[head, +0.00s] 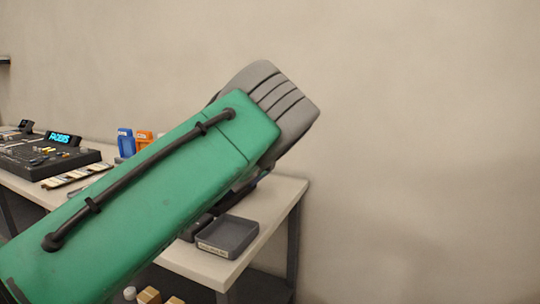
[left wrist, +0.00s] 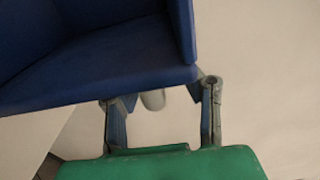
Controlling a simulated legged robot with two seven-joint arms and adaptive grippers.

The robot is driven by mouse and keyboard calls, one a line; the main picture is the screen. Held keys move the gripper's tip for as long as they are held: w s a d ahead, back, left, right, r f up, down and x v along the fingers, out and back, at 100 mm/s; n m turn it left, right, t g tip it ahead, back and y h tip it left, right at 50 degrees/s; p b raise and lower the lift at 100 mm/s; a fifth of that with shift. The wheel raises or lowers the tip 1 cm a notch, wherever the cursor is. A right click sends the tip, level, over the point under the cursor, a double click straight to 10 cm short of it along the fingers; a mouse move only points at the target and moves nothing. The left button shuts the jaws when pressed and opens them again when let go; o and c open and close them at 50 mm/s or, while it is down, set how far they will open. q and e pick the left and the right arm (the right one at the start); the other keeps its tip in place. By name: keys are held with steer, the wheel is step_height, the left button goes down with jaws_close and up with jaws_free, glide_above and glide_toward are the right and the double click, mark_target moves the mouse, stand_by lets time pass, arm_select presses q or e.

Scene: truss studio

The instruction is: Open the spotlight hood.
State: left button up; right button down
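In the left wrist view a large blue piece with flat panels meeting at an inner corner (left wrist: 100,70) fills the upper left; it may be the spotlight hood, but I cannot tell for sure. My left gripper (left wrist: 160,98) has its two fingers apart, with pale background and a small whitish rounded thing (left wrist: 152,99) between them. The blue piece hides the fingertips in part, and I cannot tell whether they touch it. In the head view my green arm crosses the middle and hides my left gripper. No spotlight is clearly seen there. My right gripper is not in view.
In the head view a pale table (head: 283,199) stands behind my arm. It bears a black mixing console (head: 40,155), an orange item (head: 144,136), a blue item (head: 125,142) and a dark grey tray (head: 228,236). Small boxes (head: 149,295) sit below. The right side shows bare wall.

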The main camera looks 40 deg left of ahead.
arm_select(q)
steer(key=v, duration=1.1)
steer(key=shift+s+d, duration=0.25)
steer(key=shift+s, duration=0.1)
